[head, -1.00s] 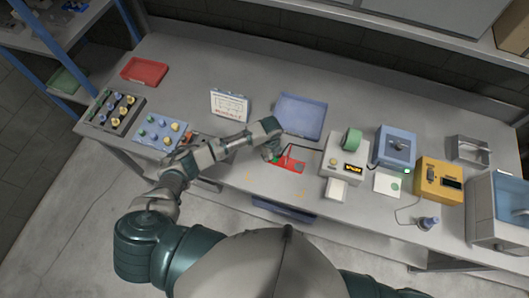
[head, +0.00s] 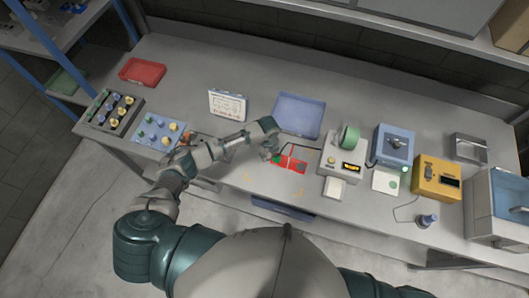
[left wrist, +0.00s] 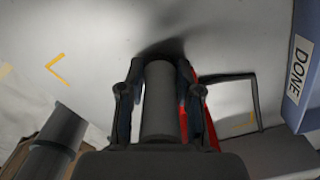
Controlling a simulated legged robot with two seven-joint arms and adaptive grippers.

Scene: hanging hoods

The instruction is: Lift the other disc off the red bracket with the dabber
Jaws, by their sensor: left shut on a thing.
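My left gripper (head: 266,156) hangs over the table at the left end of the red bracket (head: 291,165). In the left wrist view the gripper (left wrist: 160,80) is shut on the dark grey cylindrical dabber (left wrist: 160,112), and the fingers stand on either side of it. The dabber's tip is hidden. A strip of the bracket shows red behind the right finger (left wrist: 184,127). In the head view a small dark green patch shows near the bracket's left end and another near its right end; they are too small to tell as discs. My right gripper is not in view.
A blue tray (head: 299,97) lies behind the bracket; the left wrist view shows a blue wall with a DONE label (left wrist: 298,70). A thin black frame (left wrist: 252,90) stands close by. A grey device with green tape (head: 342,155) is right of the bracket. Yellow corner marks lie on the table.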

